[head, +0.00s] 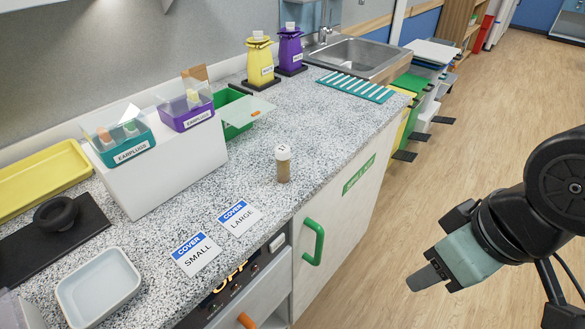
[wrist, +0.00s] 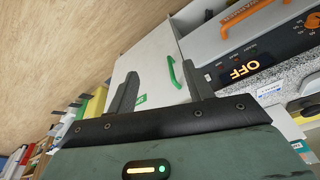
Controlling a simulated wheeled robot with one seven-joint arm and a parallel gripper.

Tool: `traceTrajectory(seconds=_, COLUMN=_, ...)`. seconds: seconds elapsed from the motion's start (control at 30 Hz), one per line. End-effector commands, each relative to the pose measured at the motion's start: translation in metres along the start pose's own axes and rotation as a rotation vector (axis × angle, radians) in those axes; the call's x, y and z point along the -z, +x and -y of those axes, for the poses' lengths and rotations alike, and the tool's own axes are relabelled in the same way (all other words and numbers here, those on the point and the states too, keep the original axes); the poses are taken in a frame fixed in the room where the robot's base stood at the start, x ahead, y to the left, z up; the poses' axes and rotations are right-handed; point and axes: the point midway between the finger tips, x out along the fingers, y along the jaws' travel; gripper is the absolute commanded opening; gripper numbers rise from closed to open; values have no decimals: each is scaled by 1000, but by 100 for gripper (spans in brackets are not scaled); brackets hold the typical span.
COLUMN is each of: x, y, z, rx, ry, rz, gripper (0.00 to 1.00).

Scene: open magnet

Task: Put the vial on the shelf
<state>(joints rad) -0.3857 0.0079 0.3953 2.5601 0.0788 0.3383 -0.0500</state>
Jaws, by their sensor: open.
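The vial (head: 283,167), a small brown-tinted cylinder with a white cap, stands upright on the speckled counter near its front edge. A white raised block (head: 170,165) on the counter, which may be the shelf, bears two earplug boxes; I cannot tell for sure that it is the shelf. My gripper (head: 424,278) is out over the floor, to the right of the counter and well apart from the vial. In the wrist view my gripper (wrist: 157,80) is open, with nothing between its fingers. The vial does not show clearly in the wrist view.
Cover cards (head: 196,254) lie on the counter in front of the block. A grey tray (head: 98,289) and yellow tray (head: 38,178) are at left. A green box (head: 236,116), yellow and purple holders and the sink (head: 355,56) are farther back. A green handle (head: 313,242) juts from the cabinet front.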

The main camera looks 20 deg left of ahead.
Motion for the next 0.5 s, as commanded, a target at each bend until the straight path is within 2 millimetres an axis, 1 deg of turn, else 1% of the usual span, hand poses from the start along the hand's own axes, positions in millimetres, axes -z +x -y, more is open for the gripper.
traceTrajectory(seconds=0.03, x=12, y=18, z=0, rx=9, ry=-29, rz=-57, gripper=51)
traceTrajectory(seconds=0.1, x=34, y=35, z=2, rx=20, ry=-73, rz=-160, gripper=51)
traceTrajectory(seconds=0.2, x=64, y=55, z=8, rx=39, ry=-132, rz=-310, gripper=51)
traceTrajectory(seconds=0.33, x=98, y=73, z=18, rx=70, ry=-194, rz=-512, gripper=51)
traceTrajectory(seconds=0.5, x=132, y=84, z=34, rx=114, ry=-236, rz=-784, gripper=51)
